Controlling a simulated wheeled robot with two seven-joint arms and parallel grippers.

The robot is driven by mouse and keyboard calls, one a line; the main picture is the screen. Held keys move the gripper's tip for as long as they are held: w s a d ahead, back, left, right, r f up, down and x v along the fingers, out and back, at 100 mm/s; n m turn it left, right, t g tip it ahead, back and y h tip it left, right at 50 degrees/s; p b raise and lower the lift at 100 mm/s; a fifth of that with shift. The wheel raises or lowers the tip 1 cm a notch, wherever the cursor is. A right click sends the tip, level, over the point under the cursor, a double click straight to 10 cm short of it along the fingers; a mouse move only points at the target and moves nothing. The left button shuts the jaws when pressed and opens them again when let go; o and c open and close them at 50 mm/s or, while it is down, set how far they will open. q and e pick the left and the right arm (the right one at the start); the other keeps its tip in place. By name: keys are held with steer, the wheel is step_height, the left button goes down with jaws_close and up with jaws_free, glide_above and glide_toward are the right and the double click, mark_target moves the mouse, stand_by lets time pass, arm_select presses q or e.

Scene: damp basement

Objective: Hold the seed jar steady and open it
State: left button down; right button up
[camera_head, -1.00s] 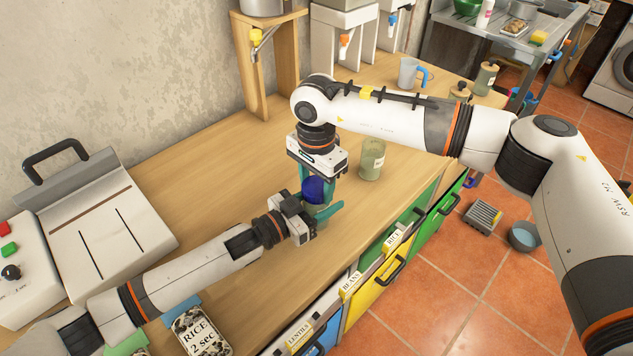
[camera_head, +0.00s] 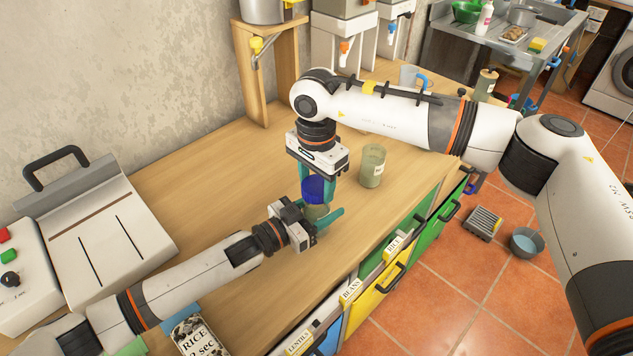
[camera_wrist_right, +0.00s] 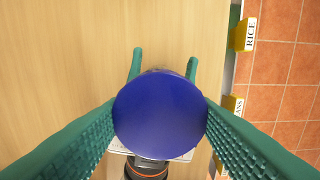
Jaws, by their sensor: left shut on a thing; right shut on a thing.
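The seed jar (camera_head: 316,211) stands upright over the wooden counter, a pale greenish jar with a round blue lid (camera_head: 314,187). My left gripper (camera_head: 322,217) reaches in from the left, its teal fingers shut around the jar body. My right gripper (camera_head: 317,182) points down from above, shut on the lid's sides. In the right wrist view the lid (camera_wrist_right: 160,115) fills the middle between the fingers and hides most of the jar. The left gripper's finger tips show beyond it. I cannot tell whether a gap separates lid and jar.
A greenish jar (camera_head: 372,166) stands just right of my right gripper. A sealing machine (camera_head: 95,235) and a rice packet (camera_head: 197,336) are at left. A wooden stand (camera_head: 262,75) is behind. Drawers labelled rice, beans and lentils line the front edge; the counter's middle is clear.

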mark_target(316, 185)
steer(key=shift+r, duration=1.9)
arm_select(q)
steer(key=shift+c, duration=2.4)
jaws_free()
steer(key=shift+a, duration=0.1)
